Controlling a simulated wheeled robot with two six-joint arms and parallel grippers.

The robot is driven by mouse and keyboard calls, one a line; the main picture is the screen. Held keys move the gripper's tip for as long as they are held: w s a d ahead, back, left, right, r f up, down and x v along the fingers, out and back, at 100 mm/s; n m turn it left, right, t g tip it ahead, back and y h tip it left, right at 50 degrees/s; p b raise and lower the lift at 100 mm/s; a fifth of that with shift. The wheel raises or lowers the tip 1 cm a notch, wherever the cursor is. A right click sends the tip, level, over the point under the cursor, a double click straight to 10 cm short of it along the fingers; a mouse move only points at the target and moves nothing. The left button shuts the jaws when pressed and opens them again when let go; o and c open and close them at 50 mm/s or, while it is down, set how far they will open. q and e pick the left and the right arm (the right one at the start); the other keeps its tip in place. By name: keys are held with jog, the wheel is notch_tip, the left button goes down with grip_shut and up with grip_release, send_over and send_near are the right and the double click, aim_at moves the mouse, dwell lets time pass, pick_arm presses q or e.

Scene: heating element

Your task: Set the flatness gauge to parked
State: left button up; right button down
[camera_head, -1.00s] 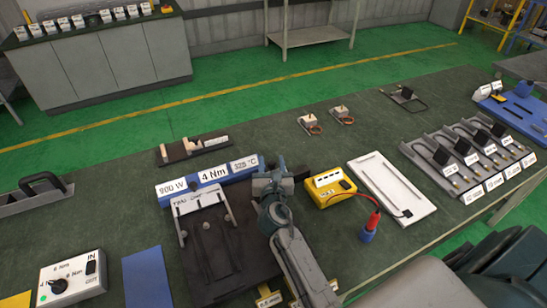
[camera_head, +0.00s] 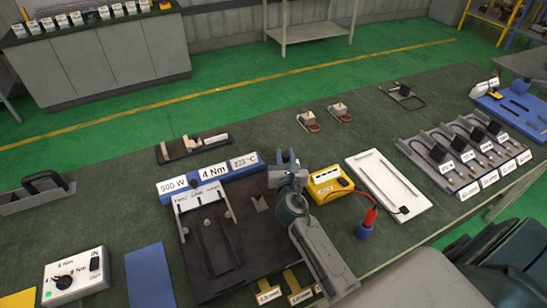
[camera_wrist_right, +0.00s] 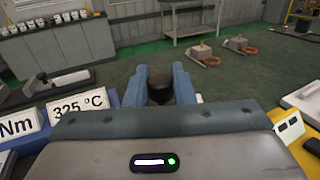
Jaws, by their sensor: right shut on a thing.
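My right gripper (camera_head: 287,158) is over the work table, just right of the dark fixture plate (camera_head: 225,265) and left of the yellow meter box (camera_head: 329,186). In the right wrist view its two blue-grey fingers (camera_wrist_right: 161,82) are closed on a dark round knob-like piece (camera_wrist_right: 160,90). The rest of that piece is hidden by the fingers and wrist. No thing is labelled as the flatness gauge, and I cannot tell whether the held piece belongs to it. My left gripper is not in view.
Behind the plate stands a blue panel (camera_head: 222,183) with value cards. A black stand (camera_head: 170,154) with a pale block lies farther back. A white tray (camera_head: 388,172) and a red-and-blue probe (camera_head: 366,223) lie to the right.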

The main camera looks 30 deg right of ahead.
jog(key=d, duration=0.3)
jog(key=shift+d, duration=0.2)
jog(key=shift+a, duration=0.15)
jog(key=shift+r, duration=0.1)
jog(key=c, duration=1.7)
grip_release()
jog(key=o, duration=0.4)
jog(key=shift+d+f, duration=0.2)
jog(key=shift+d, duration=0.15)
jog(key=b+v, duration=0.2)
jog(key=v, duration=0.8)
jog(key=shift+s+a, duration=0.2)
jog(key=shift+s, duration=0.15)
